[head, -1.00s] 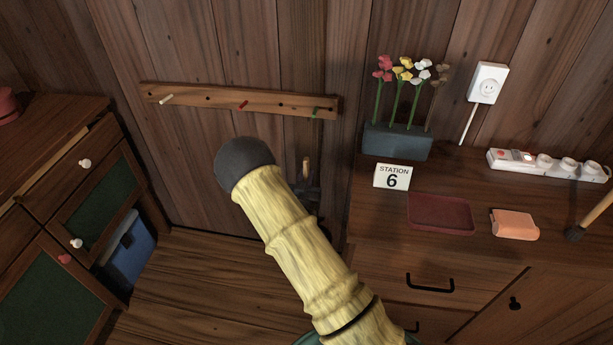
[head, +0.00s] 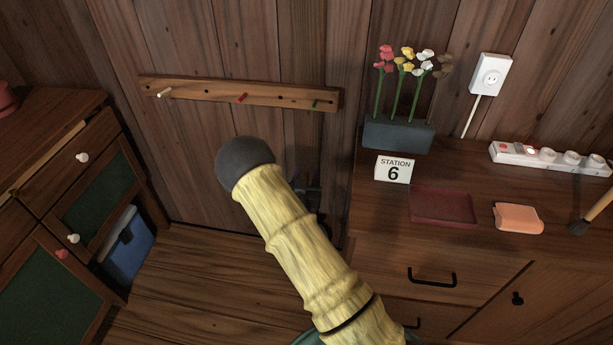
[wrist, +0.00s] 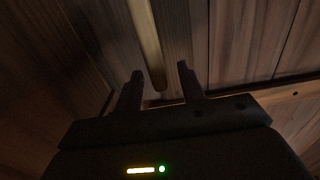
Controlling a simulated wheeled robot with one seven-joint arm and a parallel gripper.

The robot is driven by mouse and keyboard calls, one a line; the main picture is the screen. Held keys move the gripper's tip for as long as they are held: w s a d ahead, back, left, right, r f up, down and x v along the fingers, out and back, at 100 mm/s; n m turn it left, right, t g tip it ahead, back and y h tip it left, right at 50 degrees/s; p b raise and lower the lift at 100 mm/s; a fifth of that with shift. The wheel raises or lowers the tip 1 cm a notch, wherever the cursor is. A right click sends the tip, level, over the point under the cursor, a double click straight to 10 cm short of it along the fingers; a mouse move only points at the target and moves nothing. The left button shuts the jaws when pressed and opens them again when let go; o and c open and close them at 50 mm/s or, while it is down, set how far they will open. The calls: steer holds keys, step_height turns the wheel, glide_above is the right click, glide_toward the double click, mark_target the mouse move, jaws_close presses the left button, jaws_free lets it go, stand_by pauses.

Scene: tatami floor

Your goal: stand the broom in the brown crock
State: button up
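A pale wooden rod (wrist: 149,40), which looks like the broom's handle, shows in the wrist view. Its rounded end lies between the two fingers of my gripper (wrist: 158,85), with a gap on both sides. My gripper is open. In the head view my gripper (head: 309,190) is a dark shape near the corner between wall and right cabinet, mostly hidden behind my yellow arm. The broom's head is not visible. I see no brown crock in either view. A brush with a wooden handle (head: 598,208) is cut off at the right edge, on the cabinet.
A peg rail (head: 210,92) runs along the wall. The right cabinet holds a flower planter (head: 397,136), a station 6 sign (head: 393,170), a dark red tray (head: 443,207), an orange block (head: 518,217) and a power strip (head: 550,158). A blue bin (head: 128,250) stands left; floor (head: 200,285) is clear.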

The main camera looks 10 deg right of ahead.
steer(key=shift+s, duration=0.15)
steer(key=p+v, duration=0.2)
steer(key=v, duration=1.5)
steer(key=shift+a, duration=0.15)
stand_by(0.7)
